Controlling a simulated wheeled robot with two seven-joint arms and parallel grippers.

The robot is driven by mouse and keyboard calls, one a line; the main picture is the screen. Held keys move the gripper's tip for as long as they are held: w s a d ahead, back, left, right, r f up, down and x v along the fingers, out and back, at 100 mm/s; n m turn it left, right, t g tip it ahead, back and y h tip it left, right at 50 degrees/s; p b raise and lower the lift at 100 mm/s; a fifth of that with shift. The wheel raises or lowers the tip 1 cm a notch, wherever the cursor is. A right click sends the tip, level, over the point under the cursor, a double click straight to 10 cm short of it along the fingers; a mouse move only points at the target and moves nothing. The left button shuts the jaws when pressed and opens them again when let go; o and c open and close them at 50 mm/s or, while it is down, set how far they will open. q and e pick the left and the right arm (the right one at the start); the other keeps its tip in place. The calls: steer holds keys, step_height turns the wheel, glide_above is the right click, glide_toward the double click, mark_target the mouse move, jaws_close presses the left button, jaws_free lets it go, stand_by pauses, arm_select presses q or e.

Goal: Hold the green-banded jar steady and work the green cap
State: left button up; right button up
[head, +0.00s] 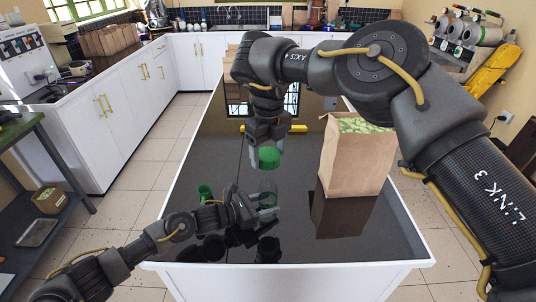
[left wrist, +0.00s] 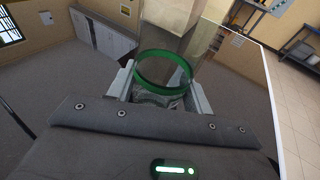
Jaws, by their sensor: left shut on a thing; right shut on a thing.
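The clear jar (head: 266,188) stands near the middle of the dark tabletop. Its green band (left wrist: 137,77) shows as a ring in the left wrist view, with the jar's mouth uncovered. My left gripper (head: 268,201) is shut on the jar from the left side, one finger on each side of it. The green cap (head: 269,158) is above the jar, apart from it, with a small gap between. My right gripper (head: 267,148) points down and is shut on the cap. The cap is not visible in the left wrist view.
A brown paper bag (head: 352,165) with green contents stands on the table (head: 225,140) right of the jar. A small green cup-like item (head: 205,192) stands to the left, near my left forearm. A yellow bar (head: 290,128) lies behind my right gripper.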

arm_select(q)
steer(key=shift+f, duration=0.1)
arm_select(e)
steer(key=d+r, duration=0.3)
steer(key=w+d+r, duration=0.1)
steer(key=d+r, duration=0.1)
steer(key=r, duration=0.1)
steer(key=shift+w+d, duration=0.15)
steer(key=shift+d, duration=0.25)
steer(key=shift+c, duration=0.8)
arm_select(q)
steer(key=o, duration=1.4)
arm_select(e)
steer(key=shift+f, duration=0.1)
arm_select(q)
steer(key=shift+a, duration=0.1)
steer(key=v, duration=1.2)
